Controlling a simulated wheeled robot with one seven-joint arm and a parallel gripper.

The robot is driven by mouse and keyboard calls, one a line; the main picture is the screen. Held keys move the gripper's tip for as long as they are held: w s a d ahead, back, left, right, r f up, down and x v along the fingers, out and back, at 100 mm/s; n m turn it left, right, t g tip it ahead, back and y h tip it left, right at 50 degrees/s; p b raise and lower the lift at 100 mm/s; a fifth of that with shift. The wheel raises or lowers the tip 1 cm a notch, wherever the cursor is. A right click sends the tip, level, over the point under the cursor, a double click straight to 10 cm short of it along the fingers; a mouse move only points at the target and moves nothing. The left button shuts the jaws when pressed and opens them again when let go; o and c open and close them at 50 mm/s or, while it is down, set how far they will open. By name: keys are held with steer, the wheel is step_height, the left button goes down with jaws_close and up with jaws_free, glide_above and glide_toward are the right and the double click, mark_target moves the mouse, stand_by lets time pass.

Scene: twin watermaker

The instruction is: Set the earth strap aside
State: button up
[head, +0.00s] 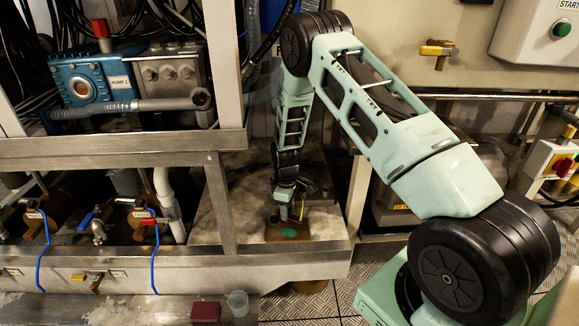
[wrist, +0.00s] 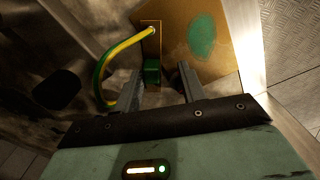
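The earth strap (wrist: 104,75), a green and yellow cable, shows in the wrist view. It curves from a pale lug at the top of a narrow upright metal piece down to the left, where its lower end runs close to my left finger. A small green block (wrist: 152,72) is between my fingers, with a visible gap to the right finger. My gripper (wrist: 160,72) is open.
The plate (wrist: 215,75) lies on a low steel ledge (head: 325,226) between frame posts (head: 220,203). Blue pump gear (head: 85,83) stands on the left. A red block (head: 205,311) and a clear cup (head: 238,303) sit on the front bench. Checkered floor is open at lower middle.

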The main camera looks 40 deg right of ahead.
steer(key=n+b, duration=0.2)
steer(key=s+a+n+b, duration=0.1)
steer(key=n, duration=0.1)
steer(key=shift+s+a+f, duration=0.1)
steer(key=shift+f, duration=0.2)
step_height(320, 180, up, 18)
steer(key=p, duration=0.7)
steer(key=s+a+r+m+t, duration=0.1)
steer(key=s+a+r+m, duration=0.5)
steer(key=s+r, duration=0.4)
steer(key=shift+s+a+r+m+t, duration=0.3)
steer(key=shift+a+r+m+t, duration=0.1)
steer(key=shift+r+m, duration=0.35)
